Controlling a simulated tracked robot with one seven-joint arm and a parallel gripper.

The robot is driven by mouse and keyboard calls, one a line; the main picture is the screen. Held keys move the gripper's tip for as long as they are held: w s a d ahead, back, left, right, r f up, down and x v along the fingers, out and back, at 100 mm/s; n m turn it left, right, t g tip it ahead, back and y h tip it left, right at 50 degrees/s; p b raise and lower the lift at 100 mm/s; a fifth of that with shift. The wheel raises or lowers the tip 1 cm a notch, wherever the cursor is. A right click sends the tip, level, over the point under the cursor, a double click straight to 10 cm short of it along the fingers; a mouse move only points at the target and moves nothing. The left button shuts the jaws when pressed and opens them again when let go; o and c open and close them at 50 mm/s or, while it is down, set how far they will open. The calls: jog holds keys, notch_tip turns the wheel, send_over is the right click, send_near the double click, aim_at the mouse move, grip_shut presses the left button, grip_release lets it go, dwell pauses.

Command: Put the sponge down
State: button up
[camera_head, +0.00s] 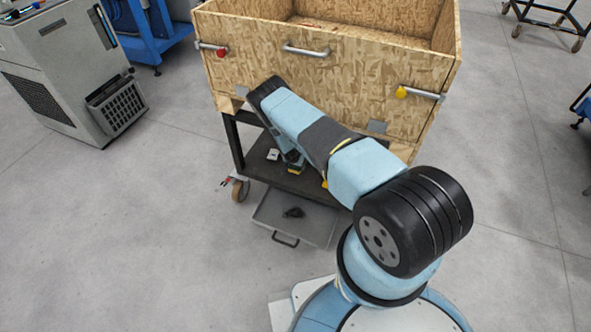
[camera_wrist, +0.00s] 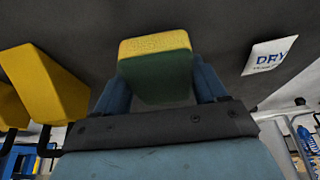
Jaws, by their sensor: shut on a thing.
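The sponge (camera_wrist: 155,45), yellow on one face and dark green on the other, is between the two blue fingers of my gripper (camera_wrist: 160,78) in the wrist view. The fingers are shut on its sides. In the head view, my gripper (camera_head: 292,158) reaches in over the dark shelf (camera_head: 262,172) under the wooden crate, with a bit of yellow showing at its end. I cannot tell whether the sponge touches the shelf surface.
A white packet marked DRY (camera_wrist: 270,55) lies on the shelf, right of the sponge in the wrist view. The wooden crate (camera_head: 330,75) overhangs the shelf. A grey drawer (camera_head: 270,213) holding a dark object sits below.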

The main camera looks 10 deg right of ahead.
aim_at(296, 168)
jog(key=shift+w+f, duration=0.2)
jog(key=shift+f, duration=1.5)
jog(key=o, duration=0.9)
jog(key=shift+o, duration=0.2)
jog(key=shift+r, duration=0.1)
jog(key=v, duration=1.2)
